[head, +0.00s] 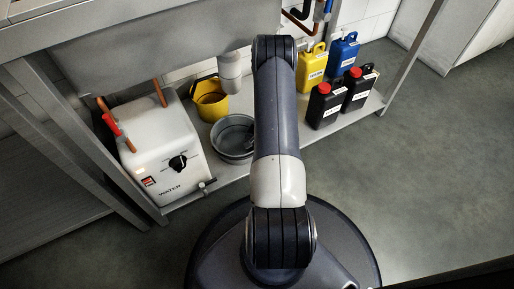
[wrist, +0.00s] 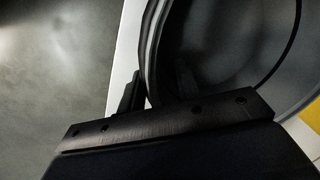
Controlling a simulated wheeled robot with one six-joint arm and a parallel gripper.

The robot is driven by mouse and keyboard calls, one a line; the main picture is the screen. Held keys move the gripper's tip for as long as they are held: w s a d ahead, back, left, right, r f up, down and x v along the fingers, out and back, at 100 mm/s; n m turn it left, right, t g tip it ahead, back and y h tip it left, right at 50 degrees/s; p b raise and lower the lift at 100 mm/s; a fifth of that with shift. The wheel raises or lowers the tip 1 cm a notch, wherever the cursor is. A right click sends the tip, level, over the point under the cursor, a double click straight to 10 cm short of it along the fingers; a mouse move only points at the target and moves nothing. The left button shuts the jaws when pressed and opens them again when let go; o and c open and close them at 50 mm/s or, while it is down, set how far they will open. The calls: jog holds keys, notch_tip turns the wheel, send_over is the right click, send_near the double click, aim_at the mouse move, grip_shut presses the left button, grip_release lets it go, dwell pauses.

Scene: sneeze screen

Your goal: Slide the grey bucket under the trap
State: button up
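The grey bucket (head: 231,152) stands upright on the low shelf, right of the white water box and in front of the yellow bucket. The trap (head: 230,73), a pale grey cylinder, hangs under the sink behind the grey bucket and above it. In the head view my arm covers the right side of the bucket and hides most of my gripper. In the wrist view my gripper (wrist: 159,88) straddles the wall of the grey bucket (wrist: 153,50), one finger outside and one inside. The fingers are close together and look shut on the wall.
The yellow bucket (head: 211,100) stands beside and below the trap, behind the grey bucket. The white water box (head: 160,150) with a tap is at the left. Yellow, blue and black jugs (head: 325,104) stand at the right. The shelf (head: 300,128) has free room before them.

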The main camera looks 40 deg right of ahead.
notch_tip(320, 180, up, 9)
jog(key=s+p, duration=0.1)
jog(key=p, duration=0.2)
jog(key=shift+s+d, duration=0.2)
jog(key=shift+d, duration=0.2)
jog(key=f+b, duration=0.1)
jog(key=f, duration=0.2)
jog(key=w+f+b, duration=0.1)
jog(key=f+b, duration=0.1)
jog(key=f, duration=0.2)
jog(key=a+f+b, duration=0.1)
jog(key=f, duration=0.2)
jog(key=shift+w+f, duration=0.3)
jog(key=shift+w, duration=0.05)
jog(key=shift+d, duration=0.1)
jog(key=shift+s+r, duration=0.1)
